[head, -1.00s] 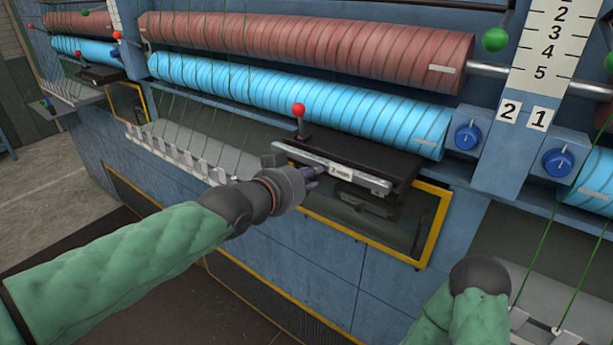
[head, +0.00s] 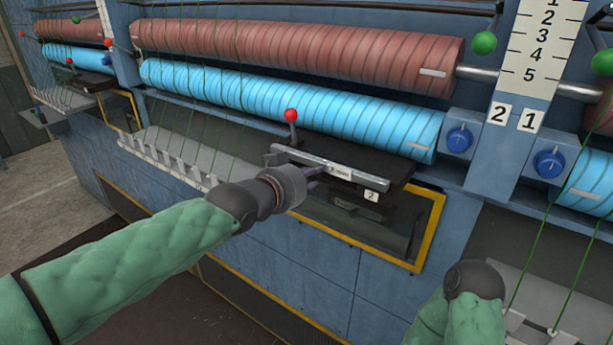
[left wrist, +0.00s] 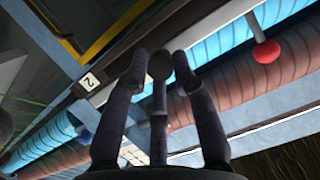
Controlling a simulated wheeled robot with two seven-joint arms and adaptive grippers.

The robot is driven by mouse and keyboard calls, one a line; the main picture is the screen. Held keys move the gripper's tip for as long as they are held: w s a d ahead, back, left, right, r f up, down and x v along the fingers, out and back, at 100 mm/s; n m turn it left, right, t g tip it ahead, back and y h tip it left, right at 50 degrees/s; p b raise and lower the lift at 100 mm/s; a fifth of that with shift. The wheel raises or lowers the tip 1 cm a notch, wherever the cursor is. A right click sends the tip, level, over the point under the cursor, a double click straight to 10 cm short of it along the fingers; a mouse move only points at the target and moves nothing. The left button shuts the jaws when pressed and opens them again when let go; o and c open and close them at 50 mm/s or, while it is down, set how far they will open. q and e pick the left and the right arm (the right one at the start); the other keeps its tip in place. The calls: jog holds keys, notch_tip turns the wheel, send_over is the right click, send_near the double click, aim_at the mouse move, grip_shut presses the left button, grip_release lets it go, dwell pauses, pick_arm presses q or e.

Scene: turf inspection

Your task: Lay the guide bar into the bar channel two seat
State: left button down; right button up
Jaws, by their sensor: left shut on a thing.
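The guide bar (head: 306,160) is a long grey metal bar with a small white label. In the head view it is held along the front of a dark shelf (head: 395,172) below the blue roller. My left gripper (head: 316,178) is shut on the bar near its middle, from the front; its fingers also show in the left wrist view (left wrist: 160,68). A white plate marked 2 (head: 372,196) shows just below the bar's right end. The channel seat itself cannot be made out behind the bar.
A red-knobbed lever (head: 291,115) stands behind the bar. A yellow-edged opening (head: 432,232) lies below the shelf. A row of pale teeth with green strands (head: 175,165) is on the left. Blue dials (head: 460,138) and a numbered post (head: 530,75) are on the right.

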pick_arm(q)
jog(key=shift+w+d+r, duration=0.1)
jog(key=shift+w+d, duration=0.3)
jog(key=shift+w, duration=0.15)
jog(key=shift+b, duration=0.4)
dwell(0.7)
jog(key=shift+f+b, duration=1.05)
jog(key=shift+f, duration=0.05)
dwell(0.5)
jog(key=c, duration=0.9)
grip_release()
jog(key=shift+c, duration=0.2)
jog(key=shift+f, duration=0.1)
jog(key=v, duration=1.2)
